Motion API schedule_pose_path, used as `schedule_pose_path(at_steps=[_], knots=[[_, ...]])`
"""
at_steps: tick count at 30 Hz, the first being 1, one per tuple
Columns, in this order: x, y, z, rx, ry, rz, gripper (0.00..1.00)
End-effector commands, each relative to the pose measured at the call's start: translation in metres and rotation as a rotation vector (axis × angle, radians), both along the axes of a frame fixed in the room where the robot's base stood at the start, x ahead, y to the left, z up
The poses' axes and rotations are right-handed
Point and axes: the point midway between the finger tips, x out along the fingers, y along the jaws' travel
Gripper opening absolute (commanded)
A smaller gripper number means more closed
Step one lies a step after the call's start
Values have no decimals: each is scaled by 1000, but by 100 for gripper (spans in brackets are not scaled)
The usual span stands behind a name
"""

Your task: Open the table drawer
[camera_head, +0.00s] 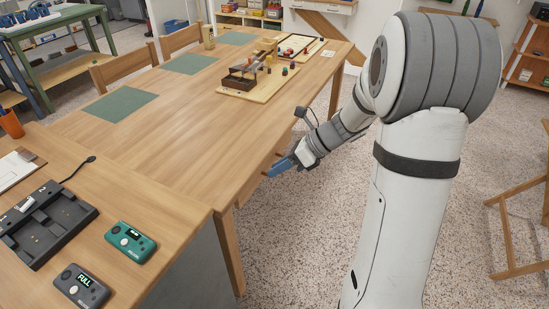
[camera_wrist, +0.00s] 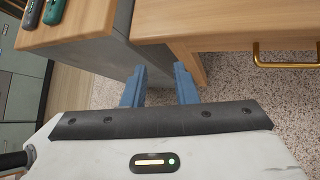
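The long wooden table (camera_head: 185,135) runs from the front to the back of the head view. Its edge also shows at the top of the wrist view (camera_wrist: 220,22). A brass bar handle (camera_wrist: 286,64) sticks out from the table's side at the right of the wrist view. My gripper (camera_head: 280,168) is beside the table's right side, below the top, in the head view. In the wrist view its two blue fingers (camera_wrist: 159,85) are apart with nothing between them. The handle is to the right of the fingers, not between them. The drawer front is mostly hidden.
A nearer wooden counter (camera_head: 170,205) adjoins the table, with a teal device (camera_head: 130,242), a dark device (camera_head: 80,286) and a black charger tray (camera_head: 45,222). A table leg (camera_head: 229,250) stands near my gripper. A board game set (camera_head: 262,80) is on the tabletop.

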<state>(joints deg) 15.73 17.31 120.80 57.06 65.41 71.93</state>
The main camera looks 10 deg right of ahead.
Motion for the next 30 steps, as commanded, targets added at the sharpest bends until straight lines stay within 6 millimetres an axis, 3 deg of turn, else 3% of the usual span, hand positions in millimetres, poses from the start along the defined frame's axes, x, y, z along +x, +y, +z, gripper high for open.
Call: schedule_pose_path(at_steps=[1, 3, 9, 12, 15, 19, 30], knots=[[21, -9, -34, 86, 101, -129, 26], [49, -21, -60, 218, 243, -312, 26], [113, -66, -128, 568, 589, -710, 26], [131, -85, -151, 696, 702, -825, 26], [141, -98, -164, 777, 770, -892, 26], [150, -99, -171, 818, 804, -920, 26], [181, -54, -183, 816, 805, -920, 26]])
